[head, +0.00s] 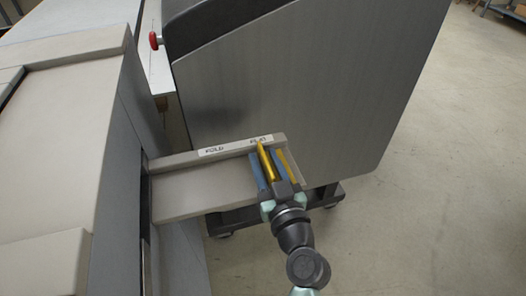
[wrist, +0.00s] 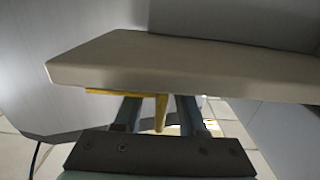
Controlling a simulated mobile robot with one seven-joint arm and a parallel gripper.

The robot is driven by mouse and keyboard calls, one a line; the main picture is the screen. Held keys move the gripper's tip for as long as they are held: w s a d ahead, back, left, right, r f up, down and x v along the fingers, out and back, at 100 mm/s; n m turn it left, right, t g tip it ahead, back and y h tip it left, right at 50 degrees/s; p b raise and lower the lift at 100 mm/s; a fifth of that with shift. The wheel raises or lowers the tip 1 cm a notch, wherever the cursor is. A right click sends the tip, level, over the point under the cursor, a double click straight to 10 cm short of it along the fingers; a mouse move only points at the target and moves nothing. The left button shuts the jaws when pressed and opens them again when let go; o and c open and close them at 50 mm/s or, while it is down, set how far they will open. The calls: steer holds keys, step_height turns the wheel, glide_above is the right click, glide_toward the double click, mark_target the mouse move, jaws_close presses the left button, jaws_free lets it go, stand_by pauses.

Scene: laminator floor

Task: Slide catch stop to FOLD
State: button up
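The catch tray (head: 190,190) is a beige shelf jutting from the machine on the left. A white label strip (head: 236,145) along its back rim reads FOLD on the left and a second, less legible word on the right. The yellow catch stop (head: 266,163) is at the right end, below the second word. In the wrist view, its yellow tab (wrist: 161,112) hangs below the tray edge (wrist: 150,65). My gripper (head: 265,156) has its blue-grey fingers on either side of the tab. The wrist view shows gaps on both sides, so the gripper (wrist: 158,105) is open around it.
The beige machine body (head: 60,130) stands at the left end of the tray. A large grey cabinet (head: 300,90) on a dark wheeled base stands behind it, with a red knob (head: 154,40) near its upper left. Open floor (head: 440,190) lies to the right.

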steer(key=shift+x, duration=0.8)
steer(key=shift+c, duration=0.3)
jaws_close()
stand_by(0.7)
